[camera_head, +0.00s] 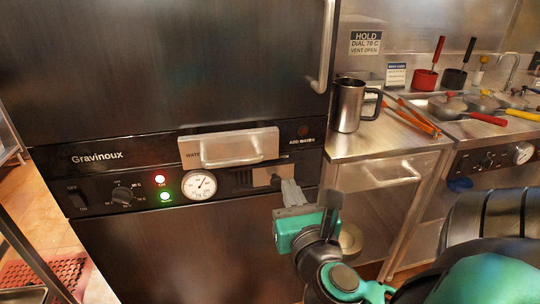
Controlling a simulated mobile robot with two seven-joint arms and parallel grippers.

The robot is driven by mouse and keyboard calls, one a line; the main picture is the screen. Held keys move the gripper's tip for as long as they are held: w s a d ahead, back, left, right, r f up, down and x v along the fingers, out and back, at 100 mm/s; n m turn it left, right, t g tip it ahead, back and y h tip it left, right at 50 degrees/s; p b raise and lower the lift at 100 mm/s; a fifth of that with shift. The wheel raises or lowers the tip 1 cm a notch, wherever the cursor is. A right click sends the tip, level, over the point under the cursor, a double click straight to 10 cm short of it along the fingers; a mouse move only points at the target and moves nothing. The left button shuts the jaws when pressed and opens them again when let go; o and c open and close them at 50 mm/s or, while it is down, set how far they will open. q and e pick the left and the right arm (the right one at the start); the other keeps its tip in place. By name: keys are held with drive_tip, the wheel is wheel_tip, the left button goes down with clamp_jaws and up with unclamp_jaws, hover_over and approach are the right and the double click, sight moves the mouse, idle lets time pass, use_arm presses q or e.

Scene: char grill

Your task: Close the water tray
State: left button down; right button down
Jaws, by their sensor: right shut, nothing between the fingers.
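The water tray (230,148) has a silver front with a bar handle, set in the dark control panel of the Gravinoux cabinet. Its front appears to stand out from the panel and partly covers the "WATER" label. My right gripper (291,192) is shut and empty. It is in front of the cabinet, below and to the right of the tray front, and looks apart from it. My left gripper is out of view.
The control panel holds a dial gauge (199,185), a knob (122,194) and lit lamps. A long door handle (326,50) is above right.

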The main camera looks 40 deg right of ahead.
sight(271, 145)
drive_tip(key=x, duration=1.3)
drive_tip(key=shift+w, duration=0.15)
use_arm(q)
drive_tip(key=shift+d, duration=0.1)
use_arm(e)
drive_tip(key=shift+w+d, duration=0.1)
